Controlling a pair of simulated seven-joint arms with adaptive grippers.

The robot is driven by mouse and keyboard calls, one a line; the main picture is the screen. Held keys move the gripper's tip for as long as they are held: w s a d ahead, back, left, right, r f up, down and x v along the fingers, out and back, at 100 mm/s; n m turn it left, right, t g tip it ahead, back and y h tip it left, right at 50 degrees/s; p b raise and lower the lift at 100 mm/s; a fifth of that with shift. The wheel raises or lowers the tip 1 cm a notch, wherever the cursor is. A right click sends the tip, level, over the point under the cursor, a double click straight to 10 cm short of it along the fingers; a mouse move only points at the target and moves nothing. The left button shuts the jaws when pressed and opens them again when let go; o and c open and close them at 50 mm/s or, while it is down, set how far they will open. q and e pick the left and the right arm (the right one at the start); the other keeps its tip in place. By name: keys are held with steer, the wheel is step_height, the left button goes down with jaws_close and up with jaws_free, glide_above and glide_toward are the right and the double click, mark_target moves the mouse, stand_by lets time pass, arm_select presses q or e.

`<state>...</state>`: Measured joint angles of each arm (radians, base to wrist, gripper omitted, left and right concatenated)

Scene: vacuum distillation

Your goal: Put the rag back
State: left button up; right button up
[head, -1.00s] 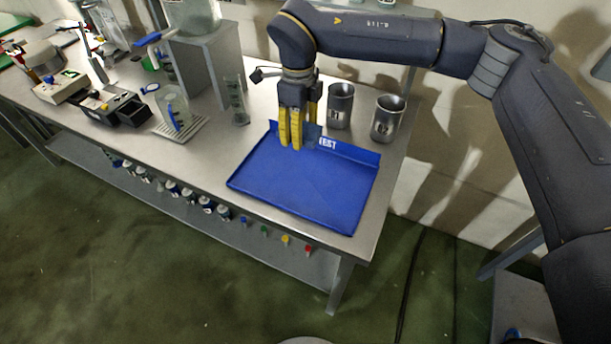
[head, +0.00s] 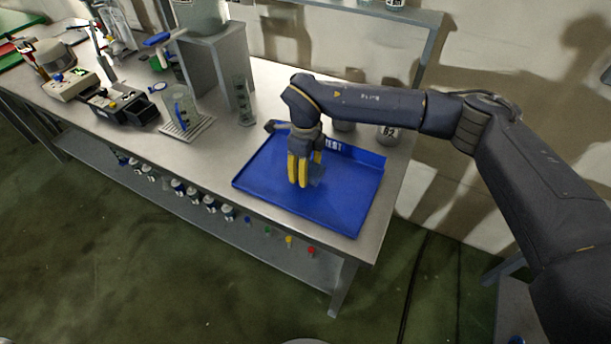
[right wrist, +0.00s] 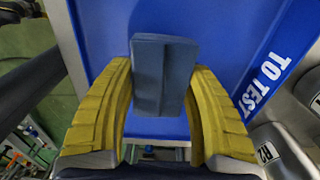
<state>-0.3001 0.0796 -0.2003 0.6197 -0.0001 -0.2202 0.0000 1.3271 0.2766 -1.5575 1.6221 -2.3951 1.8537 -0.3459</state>
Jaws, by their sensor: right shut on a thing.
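The rag (right wrist: 163,75) is a folded grey-blue block between the yellow fingers of my right gripper (right wrist: 165,85). In the head view the rag (head: 316,174) shows beside the fingertips. My right gripper (head: 300,182) is shut on it and points down over the blue tray (head: 330,210). I cannot tell whether the rag touches the tray floor. The tray lies at the right end of the bench, with white lettering on its back wall.
A glass cylinder (head: 244,105) and a beaker on a drip rack (head: 190,128) stand to the left. The tray's front is clear.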

steer(key=shift+f, duration=1.65)
steer(key=shift+f, duration=0.1)
steer(key=o, duration=1.1)
steer(key=shift+c, duration=0.2)
step_height(320, 180, up, 12)
steer(key=shift+r, duration=0.15)
